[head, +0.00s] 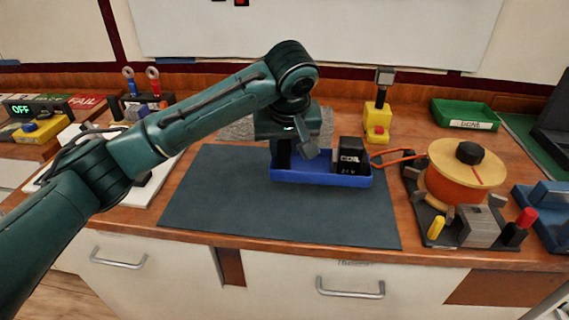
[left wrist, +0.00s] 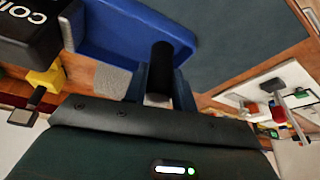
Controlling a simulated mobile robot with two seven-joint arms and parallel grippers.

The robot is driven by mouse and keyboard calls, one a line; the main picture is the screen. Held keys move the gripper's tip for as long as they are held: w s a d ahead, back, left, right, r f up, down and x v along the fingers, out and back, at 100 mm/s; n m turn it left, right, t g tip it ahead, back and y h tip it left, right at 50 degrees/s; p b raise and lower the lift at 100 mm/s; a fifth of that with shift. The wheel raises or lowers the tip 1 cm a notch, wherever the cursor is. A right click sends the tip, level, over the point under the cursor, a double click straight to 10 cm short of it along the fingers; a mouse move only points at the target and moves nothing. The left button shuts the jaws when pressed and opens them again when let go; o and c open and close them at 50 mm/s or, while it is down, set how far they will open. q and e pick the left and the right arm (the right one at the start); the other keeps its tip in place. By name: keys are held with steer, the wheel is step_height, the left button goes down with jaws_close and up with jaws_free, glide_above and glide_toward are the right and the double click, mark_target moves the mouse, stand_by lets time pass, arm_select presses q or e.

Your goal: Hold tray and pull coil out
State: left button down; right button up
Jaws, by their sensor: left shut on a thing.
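A blue tray (head: 321,180) lies on the dark mat. A black block labelled COIL (head: 350,155) stands upright in its right end; part of the block (left wrist: 35,30) shows at the upper left of the left wrist view. My left gripper (head: 284,150) points down at the tray's left end. In the left wrist view its fingers (left wrist: 160,85) are closed around a black cylindrical grip (left wrist: 162,62) at the edge of the blue tray (left wrist: 125,38). The fingertips are partly hidden in the head view. My right gripper is not in view.
A dark mat (head: 225,205) leaves free room left of and before the tray. An orange spool (head: 450,185) on a dark stand is to the right, with an orange loop near the coil. A yellow device (head: 376,120) and green bin (head: 465,114) stand behind.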

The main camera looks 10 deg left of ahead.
mark_target(285, 159)
arm_select(q)
steer(key=shift+r, duration=1.1)
steer(key=shift+f+b, duration=0.3)
steer(key=shift+f, duration=4.5)
